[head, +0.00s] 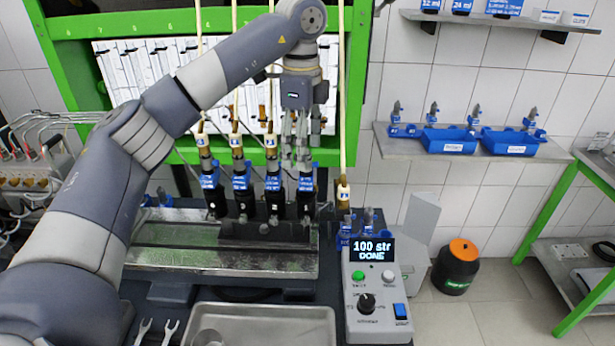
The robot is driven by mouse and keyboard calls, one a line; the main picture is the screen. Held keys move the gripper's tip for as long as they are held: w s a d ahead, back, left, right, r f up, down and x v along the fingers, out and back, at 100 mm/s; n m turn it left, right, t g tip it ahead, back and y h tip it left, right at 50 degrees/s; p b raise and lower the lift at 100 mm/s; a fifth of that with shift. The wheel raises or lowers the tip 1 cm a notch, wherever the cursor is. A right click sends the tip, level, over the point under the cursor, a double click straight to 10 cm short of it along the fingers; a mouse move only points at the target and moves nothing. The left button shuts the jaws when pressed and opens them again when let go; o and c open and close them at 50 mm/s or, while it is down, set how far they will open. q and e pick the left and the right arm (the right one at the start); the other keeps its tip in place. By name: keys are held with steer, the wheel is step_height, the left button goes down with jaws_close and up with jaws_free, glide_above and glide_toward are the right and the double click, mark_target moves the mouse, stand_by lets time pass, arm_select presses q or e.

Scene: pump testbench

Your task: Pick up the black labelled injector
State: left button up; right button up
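Several black injectors with blue labels stand upright in a row at the testbench in the head view: one at the left (211,188), one beside it (240,186), a third (274,192) and the rightmost (305,192). My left gripper (297,158) points down from above, with its fingers at the top of the rightmost injector. I cannot tell whether the fingers touch or grip it. The fingers hide that injector's upper end. My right gripper is not in view.
Hoses with brass ends sit on the three left injectors; another hose end (343,192) hangs free at the right. A control box (376,290) reads "100 str DONE". A metal tray (262,318) lies in front. A shelf (400,142) holds blue bins at right.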

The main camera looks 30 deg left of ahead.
mark_target(306, 175)
arm_select(q)
steer(key=shift+f, duration=1.05)
steer(key=shift+w+f, duration=0.2)
steer(key=shift+f, duration=0.05)
steer(key=shift+w+d+f, duration=0.1)
steer(key=shift+w+f, duration=0.05)
steer(key=shift+f, duration=0.35)
step_height(306, 175, down, 3)
steer(key=shift+w+f+p, duration=0.1)
steer(key=shift+w+p, duration=0.05)
steer(key=shift+p, duration=0.85)
steer(key=shift+f, duration=0.45)
steer(key=shift+c, duration=0.3)
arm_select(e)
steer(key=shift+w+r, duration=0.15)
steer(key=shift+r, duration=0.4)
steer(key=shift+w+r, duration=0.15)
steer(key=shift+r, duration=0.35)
arm_select(q)
steer(key=c, duration=1.4)
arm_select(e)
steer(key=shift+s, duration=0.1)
